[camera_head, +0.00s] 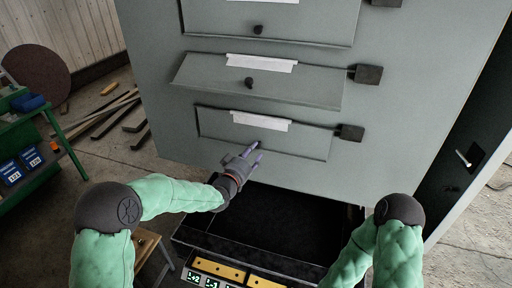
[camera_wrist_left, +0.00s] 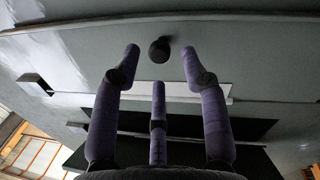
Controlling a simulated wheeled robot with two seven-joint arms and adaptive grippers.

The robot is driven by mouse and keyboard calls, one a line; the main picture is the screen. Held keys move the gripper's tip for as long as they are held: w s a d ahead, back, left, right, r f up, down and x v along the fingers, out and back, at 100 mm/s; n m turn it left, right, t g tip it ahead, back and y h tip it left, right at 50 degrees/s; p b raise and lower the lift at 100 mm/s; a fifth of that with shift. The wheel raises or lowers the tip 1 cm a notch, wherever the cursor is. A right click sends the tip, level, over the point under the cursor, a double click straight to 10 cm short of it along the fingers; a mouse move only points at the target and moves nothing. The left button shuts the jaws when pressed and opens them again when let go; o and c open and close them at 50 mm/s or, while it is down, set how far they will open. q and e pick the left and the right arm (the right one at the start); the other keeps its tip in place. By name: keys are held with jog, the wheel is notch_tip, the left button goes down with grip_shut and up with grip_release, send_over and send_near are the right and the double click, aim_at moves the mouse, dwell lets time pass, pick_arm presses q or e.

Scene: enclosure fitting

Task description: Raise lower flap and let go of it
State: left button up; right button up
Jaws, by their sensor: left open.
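The lower flap (camera_head: 215,130) is a grey panel on the front of a grey cabinet, with a white strip (camera_head: 260,121) along its top. It looks about flush with the cabinet front in the head view. My left gripper (camera_head: 255,151) is open in front of its lower middle part, fingers pointing up at it. In the left wrist view a dark round knob (camera_wrist_left: 160,50) shows between the spread fingertips of the gripper (camera_wrist_left: 159,60); I cannot tell whether they touch it. The gripper hides this knob in the head view. My right arm shows at the lower right, its gripper out of view.
The middle flap (camera_head: 210,75), above, appears tilted outward at its bottom edge. Dark square blocks (camera_head: 350,132) sit at the flaps' right sides. A dark opening (camera_head: 290,215) lies below the cabinet front. A green bench (camera_head: 40,165) stands left, with planks on the floor.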

aim_at(256, 148)
pick_arm(q)
jog(key=shift+x, duration=1.6)
grip_shut()
